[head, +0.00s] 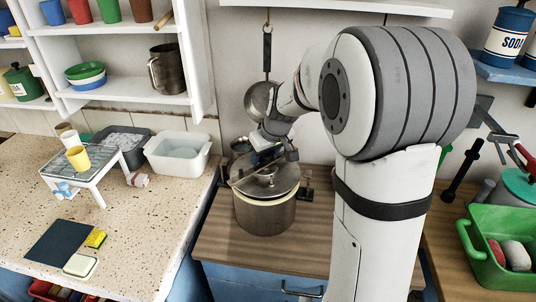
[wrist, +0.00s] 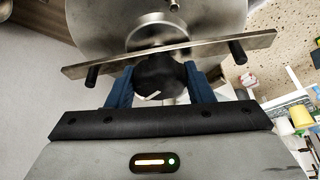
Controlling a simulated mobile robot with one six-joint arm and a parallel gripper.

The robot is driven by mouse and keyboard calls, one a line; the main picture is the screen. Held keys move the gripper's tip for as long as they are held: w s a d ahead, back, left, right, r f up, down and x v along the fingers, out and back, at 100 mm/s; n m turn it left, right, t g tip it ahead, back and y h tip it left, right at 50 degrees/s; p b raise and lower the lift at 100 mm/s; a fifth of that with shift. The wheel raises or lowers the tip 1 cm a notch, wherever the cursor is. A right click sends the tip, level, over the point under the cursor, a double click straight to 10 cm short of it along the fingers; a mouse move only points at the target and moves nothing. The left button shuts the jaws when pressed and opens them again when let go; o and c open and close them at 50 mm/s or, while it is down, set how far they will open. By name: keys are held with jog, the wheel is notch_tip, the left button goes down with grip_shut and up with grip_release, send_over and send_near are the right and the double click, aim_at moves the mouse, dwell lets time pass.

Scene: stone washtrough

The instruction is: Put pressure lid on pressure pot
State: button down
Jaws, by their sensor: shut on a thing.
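The pressure lid (head: 270,172) is a grey metal disc with a long flat bar across its top and a dark knob. It sits over the mouth of the pressure pot (head: 265,217), a metal pot on the wooden counter. The lid looks slightly tilted, with a pale rim band of the pot below it; I cannot tell whether it is fully seated. My gripper (head: 270,152) is above the lid. In the wrist view, the blue fingers of my gripper (wrist: 157,82) are shut on the dark knob of the lid (wrist: 200,20). The pot is hidden there.
A ladle (head: 262,98) hangs on the wall behind the pot. A white basin (head: 178,152) and a small white rack (head: 85,165) with a yellow cup stand on the speckled counter at left. A green crate (head: 490,250) is at right. The wooden counter before the pot is clear.

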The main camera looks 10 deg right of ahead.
jog(key=shift+f+b, duration=0.5)
jog(key=shift+f+b, duration=0.35)
jog(key=shift+b, duration=0.3)
dwell(1.1)
jog(key=c, duration=0.8)
grip_release()
jog(key=shift+c, duration=0.2)
jog(key=shift+o, duration=1.1)
jog(key=shift+o, duration=0.5)
jog(key=shift+f, duration=0.1)
jog(key=o, duration=0.4)
jog(key=shift+w, duration=0.1)
